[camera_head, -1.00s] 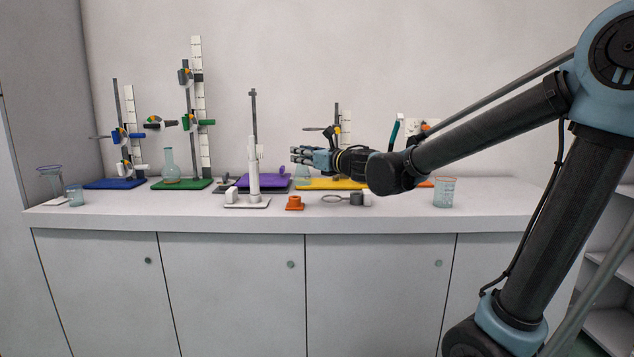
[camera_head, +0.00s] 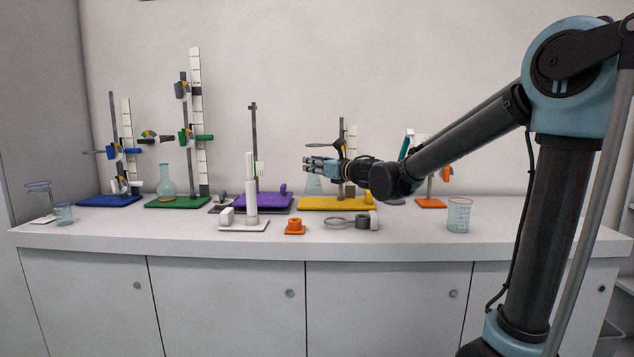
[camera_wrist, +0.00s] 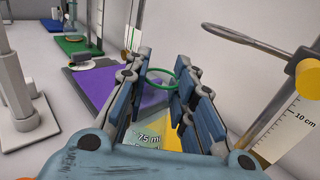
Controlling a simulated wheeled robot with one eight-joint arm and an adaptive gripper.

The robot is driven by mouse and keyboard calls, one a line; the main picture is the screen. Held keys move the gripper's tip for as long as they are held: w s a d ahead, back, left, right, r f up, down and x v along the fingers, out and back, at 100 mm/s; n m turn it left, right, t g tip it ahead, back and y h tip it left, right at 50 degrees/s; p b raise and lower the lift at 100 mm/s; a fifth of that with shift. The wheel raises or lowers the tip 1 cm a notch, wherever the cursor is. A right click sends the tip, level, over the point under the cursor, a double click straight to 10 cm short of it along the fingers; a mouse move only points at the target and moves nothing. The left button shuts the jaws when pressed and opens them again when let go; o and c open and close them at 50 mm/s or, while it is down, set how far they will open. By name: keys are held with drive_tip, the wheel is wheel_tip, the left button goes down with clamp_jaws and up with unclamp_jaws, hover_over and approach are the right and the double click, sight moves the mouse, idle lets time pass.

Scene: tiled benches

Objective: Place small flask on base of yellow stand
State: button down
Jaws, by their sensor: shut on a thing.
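My gripper (camera_head: 318,165) is shut on the small flask (camera_head: 313,185), a pale see-through conical flask. In the wrist view the flask's green rim (camera_wrist: 148,76) shows between my gripper's fingers (camera_wrist: 166,88), with a "75 ml" mark lower down. The yellow stand has a flat yellow base (camera_head: 322,204), an upright rod and a white scale. The flask is upright over the back left part of this base, left of the rod. I cannot tell whether its bottom touches the base. The stand's ring (camera_wrist: 231,36) is close right of my gripper in the wrist view.
The purple stand base (camera_head: 272,203) is just left of the yellow one. In front are a white stand (camera_head: 251,190), an orange block (camera_head: 294,228) and a loose grey ring clamp (camera_head: 362,222).

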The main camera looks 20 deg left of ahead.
drive_tip(key=w+a, duration=0.3)
drive_tip(key=w, duration=0.8)
drive_tip(key=f, duration=0.7)
drive_tip(key=shift+w+d, duration=0.1)
drive_tip(key=shift+w, duration=0.15)
drive_tip(key=shift+f, duration=0.1)
drive_tip(key=c, duration=1.4)
unclamp_jaws()
drive_tip(key=shift+o, duration=0.2)
drive_tip(key=v, duration=1.2)
